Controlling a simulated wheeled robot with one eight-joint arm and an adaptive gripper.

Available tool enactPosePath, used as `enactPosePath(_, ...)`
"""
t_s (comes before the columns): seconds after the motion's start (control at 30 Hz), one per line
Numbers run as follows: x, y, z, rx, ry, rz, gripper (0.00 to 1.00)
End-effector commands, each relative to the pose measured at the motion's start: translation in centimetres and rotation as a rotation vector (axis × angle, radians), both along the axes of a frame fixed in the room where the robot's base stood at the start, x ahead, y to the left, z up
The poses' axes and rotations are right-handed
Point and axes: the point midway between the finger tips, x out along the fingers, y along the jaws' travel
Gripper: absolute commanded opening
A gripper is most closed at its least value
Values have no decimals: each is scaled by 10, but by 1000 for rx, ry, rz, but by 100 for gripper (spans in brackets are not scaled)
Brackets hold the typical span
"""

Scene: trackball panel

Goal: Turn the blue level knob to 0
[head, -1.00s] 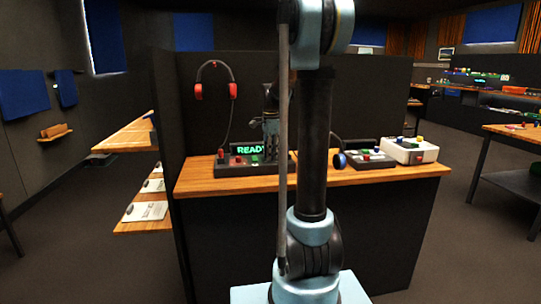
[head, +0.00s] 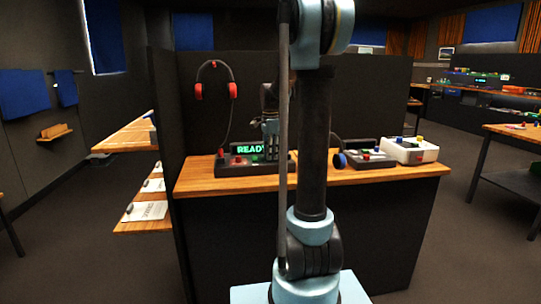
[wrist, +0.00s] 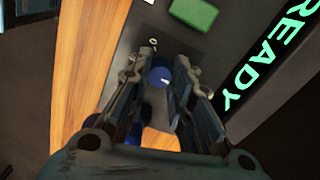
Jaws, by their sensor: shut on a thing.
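The blue level knob (wrist: 161,77) shows in the wrist view as a round blue cap with a small white mark. It sits on the dark panel (wrist: 130,45), between the two fingers of my gripper (wrist: 165,58). The fingers stand on either side of it and are shut on it; its sides are partly hidden by them. In the head view my gripper (head: 270,140) points down at the panel (head: 232,170), and the knob itself is hidden there. The panel's display (head: 250,149) reads READY in green.
Red headphones (head: 215,80) hang on the partition behind. A second console (head: 372,158) and a white box (head: 410,150) stand to the right on the wooden desk (head: 215,184).

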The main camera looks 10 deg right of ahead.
Motion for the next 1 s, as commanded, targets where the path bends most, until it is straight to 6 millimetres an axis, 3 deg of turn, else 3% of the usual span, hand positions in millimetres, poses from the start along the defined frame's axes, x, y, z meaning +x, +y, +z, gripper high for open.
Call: enactPosePath(1.0,5,0,1,-2,-6,889,0)
